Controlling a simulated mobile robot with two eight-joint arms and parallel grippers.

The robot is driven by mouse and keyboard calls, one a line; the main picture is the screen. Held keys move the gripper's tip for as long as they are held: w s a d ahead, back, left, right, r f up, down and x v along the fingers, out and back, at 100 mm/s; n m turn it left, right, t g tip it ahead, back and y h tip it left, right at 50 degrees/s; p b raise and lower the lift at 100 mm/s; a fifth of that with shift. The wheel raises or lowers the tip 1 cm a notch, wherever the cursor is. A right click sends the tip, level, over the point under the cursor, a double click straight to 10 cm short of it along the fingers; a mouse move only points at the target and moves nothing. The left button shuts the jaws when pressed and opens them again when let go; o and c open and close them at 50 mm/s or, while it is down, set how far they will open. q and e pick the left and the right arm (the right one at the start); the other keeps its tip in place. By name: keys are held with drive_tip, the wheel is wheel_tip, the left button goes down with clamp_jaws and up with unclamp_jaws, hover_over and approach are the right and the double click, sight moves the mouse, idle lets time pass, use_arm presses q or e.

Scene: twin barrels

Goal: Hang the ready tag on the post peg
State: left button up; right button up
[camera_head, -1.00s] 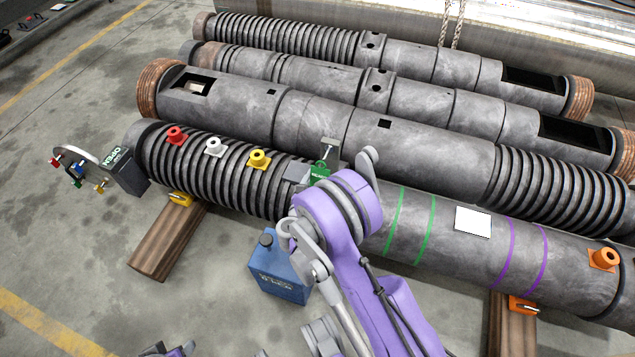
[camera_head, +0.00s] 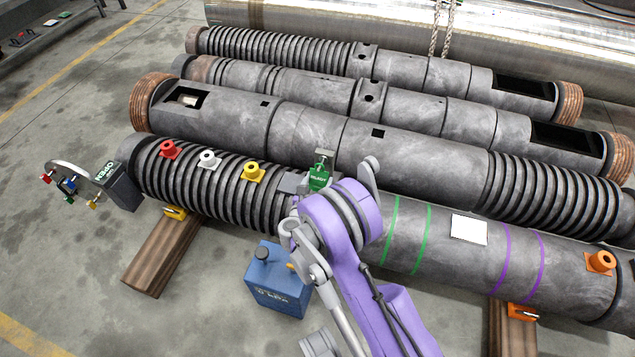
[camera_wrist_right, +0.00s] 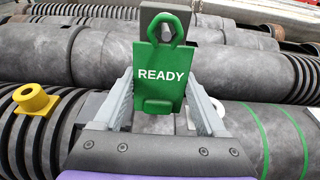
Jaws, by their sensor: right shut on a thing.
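The green READY tag (camera_wrist_right: 162,78) is upright in the right wrist view, its lettering facing the camera and its loop at the top. My right gripper (camera_wrist_right: 163,100) is shut on the tag, with a finger at each side. The grey post (camera_wrist_right: 208,36) stands right behind the tag's loop; I cannot tell whether the loop is around the peg or only in front of it. In the head view the tag (camera_head: 319,179) overlaps the lower part of the post (camera_head: 325,157). My purple right arm hides most of the gripper there. My left gripper is not in view.
Red (camera_head: 169,150), white (camera_head: 208,159) and yellow (camera_head: 253,171) fittings sit on the ribbed near barrel (camera_head: 410,230). A blue can (camera_head: 277,283) stands on the floor below. A grey OPEN lock (camera_head: 118,185) with a curved shackle is at the left. Other barrels lie behind.

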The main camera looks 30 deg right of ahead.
idle(0.4)
drive_tip(key=o, duration=1.2)
drive_tip(key=shift+s+a, duration=0.1)
